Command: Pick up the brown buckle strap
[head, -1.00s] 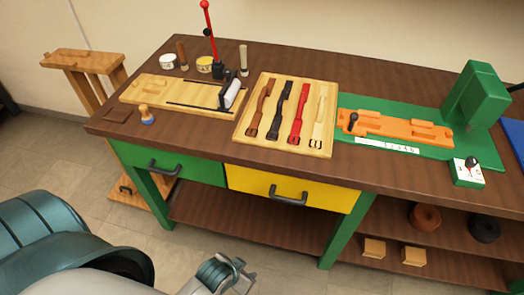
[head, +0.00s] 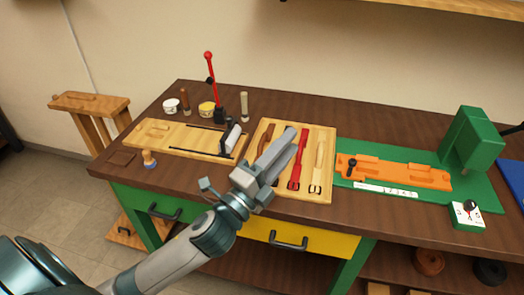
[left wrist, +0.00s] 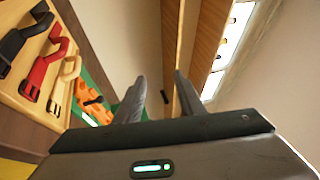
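The brown buckle strap (head: 266,137) lies in the left slot of the light wooden tray (head: 320,193). Only its upper part shows in the head view; my left gripper covers the rest. My left gripper (head: 287,143) is over the tray, fingers apart and empty, and also blocks the black strap. The left wrist view shows its two fingers (left wrist: 160,98) with a gap between them. That view shows the black strap (left wrist: 20,40) but not the brown one. My right gripper is not in view.
The red strap (head: 299,165) and cream strap (head: 318,168) lie in the tray. A red-handled lever tool (head: 213,85) stands behind left. An orange fixture (head: 400,174) on a green mat and a green machine (head: 470,142) are to the right.

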